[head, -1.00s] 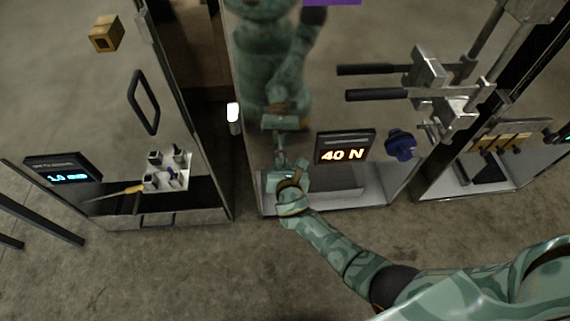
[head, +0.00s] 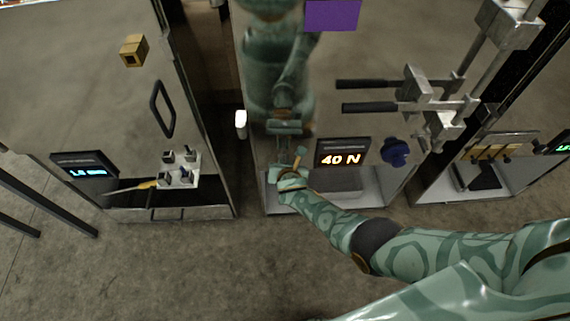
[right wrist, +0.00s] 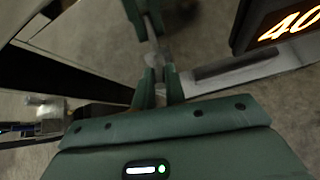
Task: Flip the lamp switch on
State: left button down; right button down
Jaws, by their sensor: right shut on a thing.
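My right gripper (head: 287,160) is at the lower left of the middle polished metal panel (head: 385,45), left of the lit "40 N" display. In the right wrist view its two green fingers (right wrist: 158,88) are closed on a small pale piece at the panel. The fingers hide most of this piece, so I cannot tell whether it is the lamp switch. A mirror image of my arm and gripper shows in the panel just above. A small white cylinder (head: 241,124), perhaps the lamp, stands in the gap left of the panel and looks bright. My left gripper is out of view.
The "40 N" display (head: 343,153) and a blue knob (head: 395,152) are right of my gripper. Dark-handled levers (head: 370,107) project above them. The left panel carries a black handle (head: 163,108) and a white switch block (head: 179,170). The floor in front is open.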

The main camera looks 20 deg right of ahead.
jog(key=c, duration=1.5)
grip_release()
jog(key=shift+o, duration=0.2)
